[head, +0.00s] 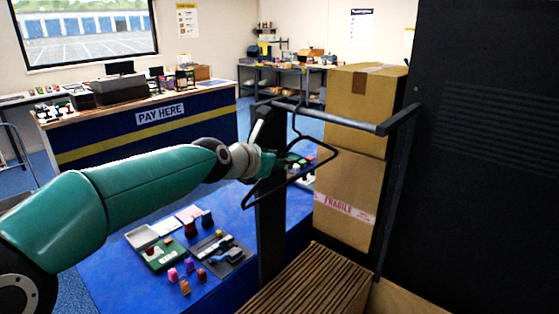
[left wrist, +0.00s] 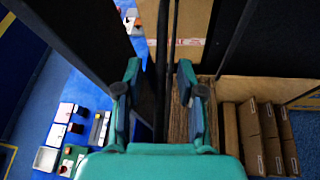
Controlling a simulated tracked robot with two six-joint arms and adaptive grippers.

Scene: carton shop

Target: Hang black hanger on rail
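The black hanger (head: 291,182) is upright below the dark rail (head: 345,122) in the head view, its hook up at the rail's height. The hook appears to be over the rail, but contact is too small to tell. My left gripper (head: 266,162) is at the hanger's left side. In the left wrist view my left gripper (left wrist: 158,88) has its fingers apart, with a thin dark bar of the hanger (left wrist: 163,60) between them and a gap visible beside it. My right gripper is not in view.
Stacked cartons (head: 358,180) stand behind the rail, with a dark panel (head: 480,150) at right. A blue table (head: 120,270) with small items is at left, and a pay counter (head: 150,125) stands further back.

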